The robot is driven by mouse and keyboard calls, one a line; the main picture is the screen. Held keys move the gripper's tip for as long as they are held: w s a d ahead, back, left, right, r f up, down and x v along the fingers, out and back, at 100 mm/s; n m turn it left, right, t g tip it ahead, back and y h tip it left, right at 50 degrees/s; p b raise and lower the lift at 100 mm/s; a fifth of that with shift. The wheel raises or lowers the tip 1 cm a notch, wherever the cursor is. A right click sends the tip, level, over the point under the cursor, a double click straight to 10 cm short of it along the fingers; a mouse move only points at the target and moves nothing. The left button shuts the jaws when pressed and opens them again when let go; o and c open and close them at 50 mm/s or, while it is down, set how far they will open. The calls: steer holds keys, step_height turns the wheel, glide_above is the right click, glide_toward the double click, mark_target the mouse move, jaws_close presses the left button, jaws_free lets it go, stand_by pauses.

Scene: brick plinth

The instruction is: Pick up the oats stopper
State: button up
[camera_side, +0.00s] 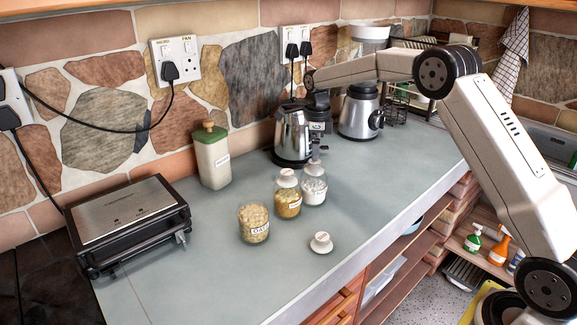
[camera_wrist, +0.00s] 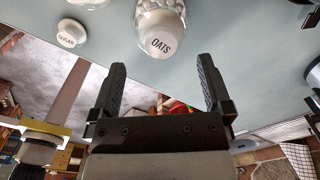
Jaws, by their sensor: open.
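The white oats stopper (camera_wrist: 161,43), marked OATS, appears in the wrist view on top of a glass jar with white contents (camera_wrist: 161,14). In the side view this looks like the white-filled jar (camera_side: 314,191), with the stopper (camera_side: 315,171) on it. My gripper (camera_side: 316,153) is just above that stopper, partly dark against the kettle. In the wrist view my gripper (camera_wrist: 161,78) has its two fingers apart with nothing held, and the stopper shows beyond the fingertips. A stopper marked SUGAR (camera_wrist: 70,33) lies on the counter; it also shows in the side view (camera_side: 321,242).
An open oats jar (camera_side: 254,222) and a yellow-filled jar (camera_side: 289,204) with a white stopper (camera_side: 287,178) stand close by. A kettle (camera_side: 292,135) and blender (camera_side: 360,112) stand behind. A grill (camera_side: 130,222) and green-lidded canister (camera_side: 213,160) are left. The front-right counter is clear.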

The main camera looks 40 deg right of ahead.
mark_target(314, 166)
steer(key=shift+f, duration=2.55)
steer(key=c, duration=0.9)
